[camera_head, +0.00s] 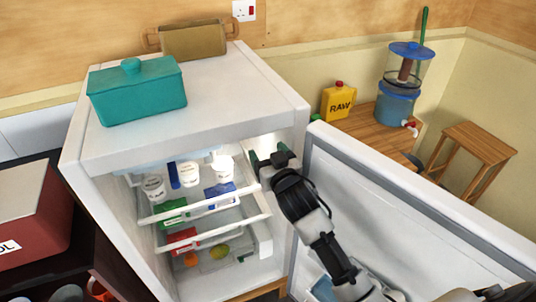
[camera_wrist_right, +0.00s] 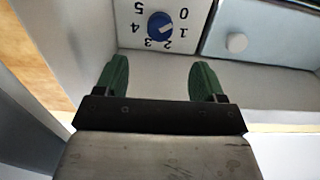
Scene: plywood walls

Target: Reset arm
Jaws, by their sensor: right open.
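My right arm (camera_head: 308,210) reaches up from the lower right, between the fridge body and its open door. My right gripper (camera_head: 268,157) is at the upper right of the fridge opening, near the inner side wall. In the right wrist view its two green fingers (camera_wrist_right: 160,80) are spread apart with nothing between them. Beyond them is a white dial panel (camera_wrist_right: 185,42) with upside-down numbers and a blue knob (camera_wrist_right: 160,25). Any gap between the fingertips and the panel is hard to judge. My left gripper is not in view.
The white fridge (camera_head: 225,95) stands open, holding tubs (camera_head: 189,174) and boxes on shelves. Its door (camera_head: 400,215) is swung right, close beside my right arm. A teal box (camera_head: 138,92) and a brown container (camera_head: 195,40) sit on top. In the wrist view, a pale panel (camera_wrist_right: 270,30) has a round knob.

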